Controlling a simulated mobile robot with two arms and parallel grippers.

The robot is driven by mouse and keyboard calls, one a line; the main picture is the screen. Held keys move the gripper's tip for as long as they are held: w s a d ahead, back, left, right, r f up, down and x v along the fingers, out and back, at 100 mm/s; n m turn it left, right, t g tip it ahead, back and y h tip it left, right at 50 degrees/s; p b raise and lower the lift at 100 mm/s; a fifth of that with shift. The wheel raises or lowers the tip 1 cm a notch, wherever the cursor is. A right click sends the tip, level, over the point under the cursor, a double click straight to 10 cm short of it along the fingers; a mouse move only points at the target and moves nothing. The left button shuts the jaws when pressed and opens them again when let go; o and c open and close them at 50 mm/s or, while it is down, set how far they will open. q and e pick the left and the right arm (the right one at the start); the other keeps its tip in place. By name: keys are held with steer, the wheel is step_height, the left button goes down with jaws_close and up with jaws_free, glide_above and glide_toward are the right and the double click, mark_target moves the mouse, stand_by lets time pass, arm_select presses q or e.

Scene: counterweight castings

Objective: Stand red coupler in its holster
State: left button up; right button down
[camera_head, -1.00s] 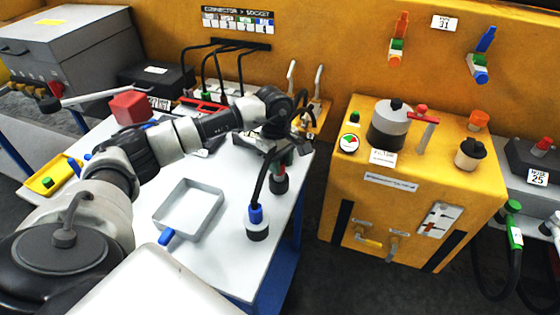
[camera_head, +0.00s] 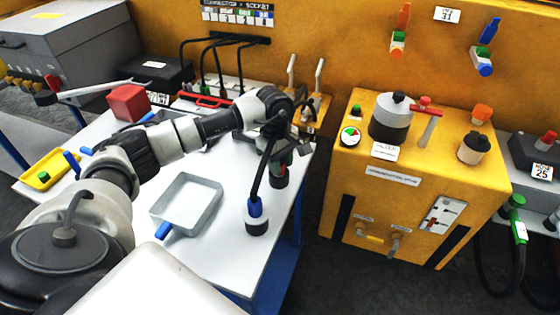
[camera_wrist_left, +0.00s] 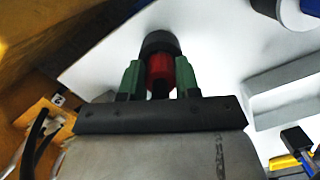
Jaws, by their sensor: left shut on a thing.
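My left gripper (camera_wrist_left: 160,82) is shut on the red coupler (camera_wrist_left: 159,70), with a green finger on each side of it. The coupler has a dark round end (camera_wrist_left: 160,44) that points away from the wrist. In the head view the held coupler's dark end (camera_head: 279,181) shows below the left gripper (camera_head: 280,160), over the right edge of the white table (camera_head: 228,250). The arm hides most of the coupler there. I cannot tell which thing is its holster. My right gripper is not in view.
A yellow block with two grey levers (camera_head: 318,75) stands behind. A yellow cabinet (camera_head: 405,215) stands right, across a gap.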

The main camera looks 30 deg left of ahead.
arm_select(q)
steer(key=shift+f+b, duration=0.6)
steer(key=shift+f, duration=0.2)
steer(key=o, duration=1.1)
steer(key=shift+s, duration=0.15)
steer(key=shift+c, duration=0.2)
steer(key=shift+w, duration=0.2)
steer(key=r, duration=0.3)
steer(key=a+r+b, duration=0.1)
steer(key=r, duration=0.6)
steer(key=shift+w+a+r+b, duration=0.1)
steer(key=shift+a+r+b, duration=0.05)
steer(key=shift+r+b, duration=0.15)
steer(key=shift+f, duration=0.1)
